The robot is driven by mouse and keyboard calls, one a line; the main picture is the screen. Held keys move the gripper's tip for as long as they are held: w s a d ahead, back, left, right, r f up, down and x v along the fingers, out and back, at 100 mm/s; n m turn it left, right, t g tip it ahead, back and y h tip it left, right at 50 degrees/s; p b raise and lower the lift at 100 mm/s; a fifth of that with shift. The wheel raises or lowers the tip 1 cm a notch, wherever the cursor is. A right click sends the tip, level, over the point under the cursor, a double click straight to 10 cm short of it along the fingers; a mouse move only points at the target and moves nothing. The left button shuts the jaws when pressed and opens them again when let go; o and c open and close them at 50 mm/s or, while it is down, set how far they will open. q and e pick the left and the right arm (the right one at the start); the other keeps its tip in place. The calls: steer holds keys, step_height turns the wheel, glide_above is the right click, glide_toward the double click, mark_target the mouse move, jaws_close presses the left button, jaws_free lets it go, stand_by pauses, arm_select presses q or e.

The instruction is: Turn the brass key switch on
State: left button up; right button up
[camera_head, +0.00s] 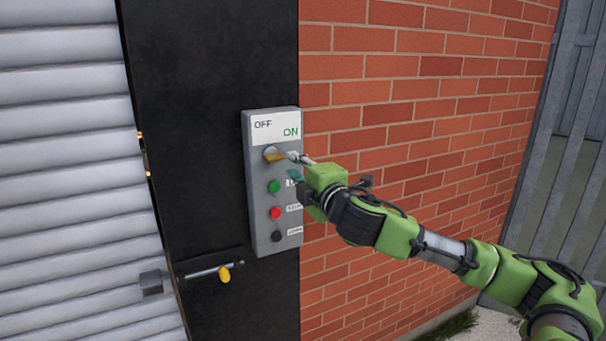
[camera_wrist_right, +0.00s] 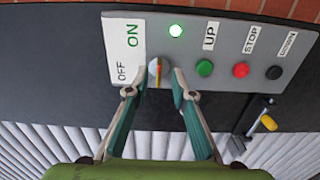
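A grey control box (camera_head: 262,222) is on the dark post, with a white OFF/ON label at its top. The brass key switch (camera_head: 272,154) sits just below the label. It also shows in the right wrist view (camera_wrist_right: 158,72), as a round grey switch with a yellow and red stripe; I cannot tell its exact setting. My right gripper (camera_head: 290,166) is at the switch. In the wrist view its fingers (camera_wrist_right: 158,82) are apart, one on each side of the switch, with small gaps apparent. My left gripper is not in view.
A latch with a yellow knob (camera_head: 224,275) is below. A brick wall (camera_head: 420,90) is right, a ribbed shutter (camera_head: 65,180) left.

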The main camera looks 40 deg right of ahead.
steer(key=shift+v, duration=2.25)
steer(key=shift+a, duration=0.1)
